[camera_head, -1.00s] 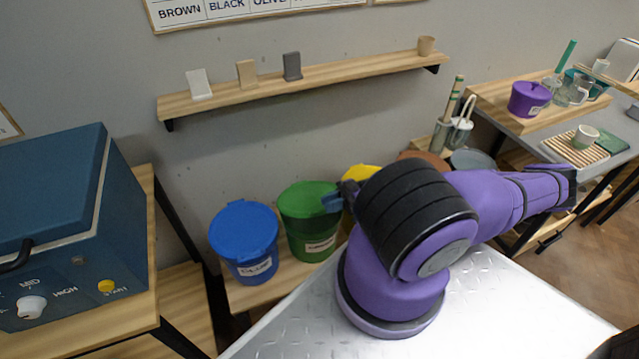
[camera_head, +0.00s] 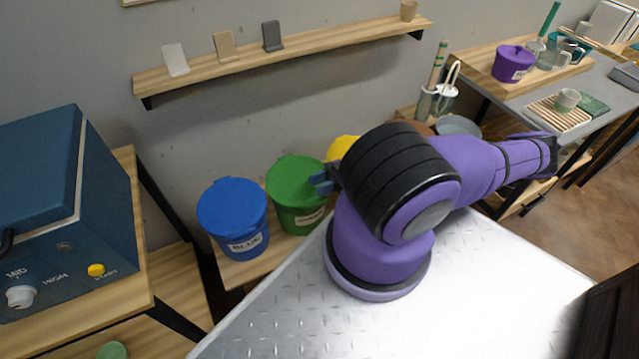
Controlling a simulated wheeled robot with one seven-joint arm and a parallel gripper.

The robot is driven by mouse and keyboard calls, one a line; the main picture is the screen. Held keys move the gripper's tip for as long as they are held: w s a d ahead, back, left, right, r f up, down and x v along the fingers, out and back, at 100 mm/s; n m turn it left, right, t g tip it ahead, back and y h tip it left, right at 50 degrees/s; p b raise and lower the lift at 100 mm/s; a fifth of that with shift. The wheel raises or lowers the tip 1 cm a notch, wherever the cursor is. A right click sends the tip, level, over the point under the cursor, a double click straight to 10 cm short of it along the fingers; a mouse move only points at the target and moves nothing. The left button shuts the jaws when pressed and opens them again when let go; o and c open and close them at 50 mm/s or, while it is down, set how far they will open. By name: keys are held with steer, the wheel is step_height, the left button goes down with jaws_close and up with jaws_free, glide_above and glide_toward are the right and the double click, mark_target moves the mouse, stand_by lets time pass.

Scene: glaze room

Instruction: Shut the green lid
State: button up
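The green bucket (camera_head: 298,215) stands on a low wooden shelf between a blue and a yellow bucket. Its green lid (camera_head: 292,178) lies over the top and looks down or nearly down; I cannot tell whether it is fully seated. My gripper (camera_head: 322,184) shows only as a small blue-grey piece poking out at the left of my purple and black arm. It is at the right edge of the green lid, and I cannot tell whether they touch. My arm hides the rest of the gripper, so its opening does not show.
The blue bucket (camera_head: 234,222) has its lid on. The yellow bucket (camera_head: 341,147) is partly behind my arm. A blue kiln-like box (camera_head: 105,195) stands at the left. A wall shelf (camera_head: 290,62) runs above the buckets. A grey worktop with pots (camera_head: 510,62) is at the right.

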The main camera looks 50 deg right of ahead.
steer(key=v, duration=0.7)
steer(key=shift+d, duration=0.25)
stand_by(0.6)
